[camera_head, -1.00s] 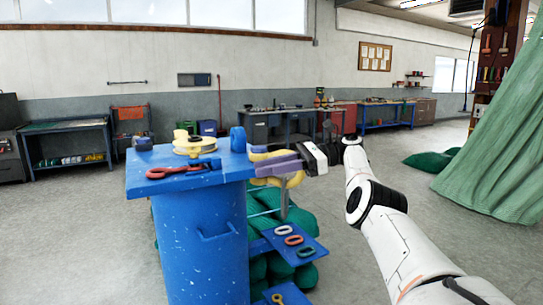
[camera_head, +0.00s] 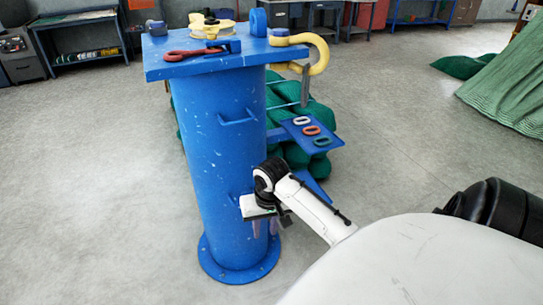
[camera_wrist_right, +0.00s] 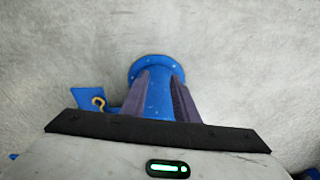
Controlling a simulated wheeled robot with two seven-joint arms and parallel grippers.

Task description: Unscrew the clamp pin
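A yellow C-shaped clamp (camera_head: 318,52) sits at the right edge of the blue stand's top (camera_head: 215,64). A grey bar (camera_head: 306,86) hangs below it; I cannot tell whether this is the clamp pin. My right gripper (camera_head: 265,228) is well below the clamp, in front of the blue column, with its fingers pointing down. In the right wrist view its two purple-grey fingers (camera_wrist_right: 160,82) are apart, with only the column and its base showing between them. Nothing is held. My left gripper is not in view.
A red shackle (camera_head: 196,52) and a yellow spool (camera_head: 212,28) are on the top. A side shelf (camera_head: 302,142) carries coloured links. Green netting (camera_head: 295,105) is bundled behind the column. Open grey floor (camera_head: 90,190) lies to the left.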

